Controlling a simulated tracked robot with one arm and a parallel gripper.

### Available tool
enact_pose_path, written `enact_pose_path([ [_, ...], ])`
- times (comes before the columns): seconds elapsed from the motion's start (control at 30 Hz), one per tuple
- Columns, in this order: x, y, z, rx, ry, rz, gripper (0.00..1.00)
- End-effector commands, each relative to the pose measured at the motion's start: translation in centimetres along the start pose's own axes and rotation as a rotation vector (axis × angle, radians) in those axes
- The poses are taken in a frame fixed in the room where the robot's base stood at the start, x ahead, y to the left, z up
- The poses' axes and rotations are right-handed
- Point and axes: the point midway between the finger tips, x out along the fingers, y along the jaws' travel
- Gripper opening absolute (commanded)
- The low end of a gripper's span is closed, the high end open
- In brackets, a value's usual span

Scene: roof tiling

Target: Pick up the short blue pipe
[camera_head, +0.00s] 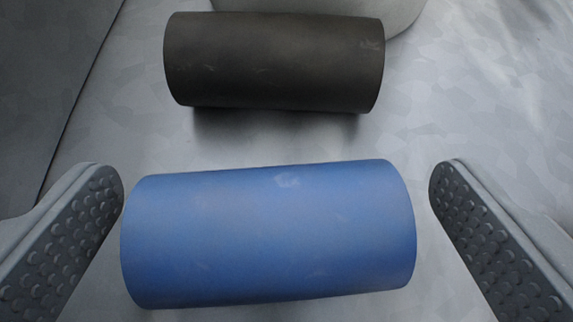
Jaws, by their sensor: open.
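The short blue pipe (268,234) lies on its side on the grey metal surface, low in the middle of the view. Its length runs left to right, with the right end slightly higher in the picture. My gripper (275,195) is open, with one dimpled grey finger at the left and one at the right. The pipe shows between the two fingers, its ends towards them. A narrow gap shows at the right end; the left end is very close to the left finger. I cannot tell how far above the surface the fingers are.
A dark grey-black pipe (275,62) of similar shape lies just behind the blue one, with a strip of bare surface between them. A pale rounded object (403,14) is partly hidden behind it. The mottled metal surface (480,100) is clear at right. A seam or edge runs at left.

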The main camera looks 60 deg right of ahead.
Motion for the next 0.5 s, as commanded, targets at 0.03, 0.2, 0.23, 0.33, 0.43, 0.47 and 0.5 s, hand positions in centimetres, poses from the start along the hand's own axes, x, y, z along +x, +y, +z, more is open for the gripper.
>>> enact_pose_path([
  [0.03, 0.60, 0.00, 0.10, 0.000, -0.001, 0.000, 0.95],
  [0.2, 0.96, -0.07, 0.04, 0.000, -0.002, -0.003, 0.95],
  [0.23, 0.95, -0.07, 0.03, 0.000, -0.002, -0.003, 0.95],
  [0.33, 0.93, -0.06, 0.03, 0.000, -0.002, -0.003, 0.87],
  [0.43, 0.91, -0.06, 0.05, -0.001, -0.002, -0.003, 0.59],
  [0.47, 0.91, -0.05, 0.05, -0.001, -0.002, -0.003, 0.51],
  [0.5, 0.90, -0.05, 0.06, -0.001, -0.001, -0.003, 0.47],
])
